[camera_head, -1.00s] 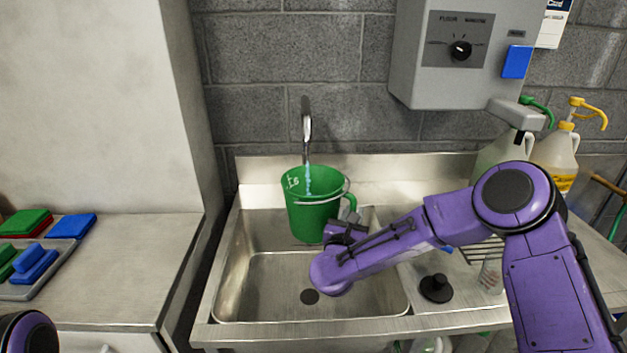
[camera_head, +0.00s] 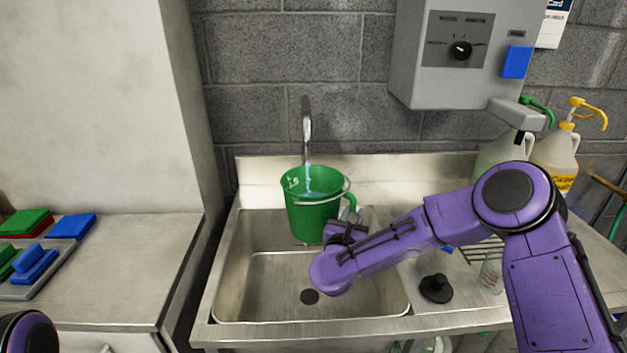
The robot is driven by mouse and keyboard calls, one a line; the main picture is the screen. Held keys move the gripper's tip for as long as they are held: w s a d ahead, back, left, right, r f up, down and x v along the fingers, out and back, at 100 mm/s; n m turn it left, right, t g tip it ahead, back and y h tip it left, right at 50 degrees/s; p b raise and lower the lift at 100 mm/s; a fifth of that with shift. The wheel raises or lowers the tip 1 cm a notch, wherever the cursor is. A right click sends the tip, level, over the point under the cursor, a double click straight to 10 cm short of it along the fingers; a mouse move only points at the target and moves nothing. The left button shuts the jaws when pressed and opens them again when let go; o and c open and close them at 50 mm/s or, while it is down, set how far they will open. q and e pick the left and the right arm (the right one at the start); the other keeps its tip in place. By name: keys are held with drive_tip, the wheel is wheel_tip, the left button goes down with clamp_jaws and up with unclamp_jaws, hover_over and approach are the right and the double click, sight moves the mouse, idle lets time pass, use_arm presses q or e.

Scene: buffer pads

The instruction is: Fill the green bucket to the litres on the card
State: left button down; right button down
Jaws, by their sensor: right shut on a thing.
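The green bucket (camera_head: 314,216) is upright under the faucet (camera_head: 307,132) at the back of the steel sink. A thin stream of water runs from the spout into it; the water level inside is too small to tell. My right gripper (camera_head: 346,225) is shut on the green bucket at its right side, by the green handle; its fingertips are partly hidden. The card (camera_head: 553,22) hangs at the top right, cut off by the picture edge, and its litres cannot be read. Of my left arm only a purple link shows at the bottom left corner; its gripper is out of view.
A grey dispenser (camera_head: 467,55) with a black knob and blue button hangs on the wall. Jugs with green and yellow pumps (camera_head: 557,150) stand at the right. A black plunger-like stopper (camera_head: 436,288) lies on the drainboard. Coloured pads (camera_head: 72,227) lie on the left counter.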

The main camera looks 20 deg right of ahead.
drive_tip(key=shift+r, duration=0.15)
drive_tip(key=s+d, duration=0.3)
drive_tip(key=s, duration=1)
drive_tip(key=shift+d, duration=0.15)
drive_tip(key=shift+s, duration=0.1)
